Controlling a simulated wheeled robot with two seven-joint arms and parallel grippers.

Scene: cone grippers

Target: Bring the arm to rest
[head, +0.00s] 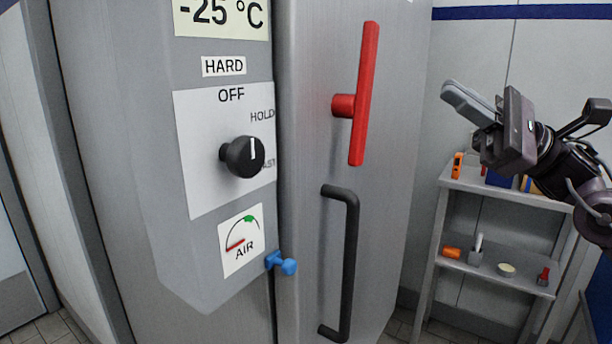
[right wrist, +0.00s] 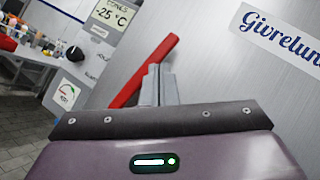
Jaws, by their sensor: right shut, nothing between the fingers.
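My right gripper (head: 466,104) is raised at the right of the head view, apart from the grey cabinet (head: 300,150). Its fingers are shut and empty. In the right wrist view its closed fingers (right wrist: 158,84) overlap the red handle (right wrist: 145,72) in the picture, but the head view shows a gap between them. The red handle (head: 363,95) stands nearly upright, tilted slightly, on the cabinet door. My left gripper is in neither view.
A black door handle (head: 350,265), a black knob (head: 242,157) pointing near OFF, an air gauge (head: 242,240) and a blue valve (head: 281,262) are on the cabinet. A grey shelf (head: 500,278) with small items stands at the right, below my right arm.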

